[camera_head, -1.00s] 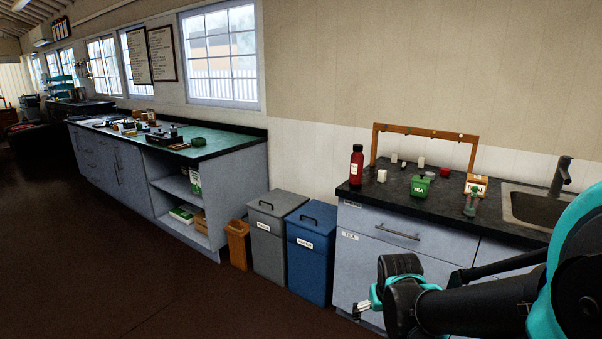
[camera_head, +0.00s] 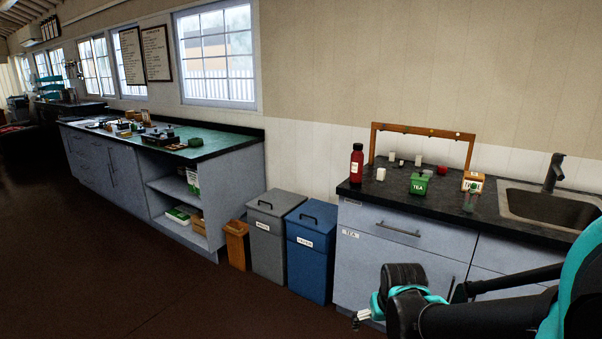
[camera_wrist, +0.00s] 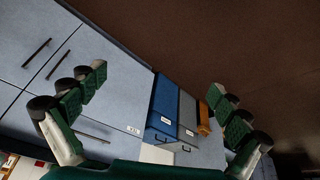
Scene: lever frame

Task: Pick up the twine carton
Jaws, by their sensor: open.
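A small orange and white carton (camera_head: 473,181) stands on the dark counter of the right-hand cabinet, left of the sink. Its label is too small to read, so I cannot be sure it is the twine carton. In the head view my gripper (camera_head: 362,316) is low in front of the cabinet, below the counter and well apart from the carton. In the wrist view my gripper (camera_wrist: 156,84) has its fingers spread wide with nothing between them. The carton cannot be made out there.
The counter also holds a red bottle (camera_head: 356,164), a green TEA tin (camera_head: 419,184), small pots and a wooden rack (camera_head: 374,142). The sink (camera_head: 550,208) lies to the right. Grey (camera_head: 270,240) and blue (camera_head: 310,255) bins stand left of the cabinet. Floor in front is clear.

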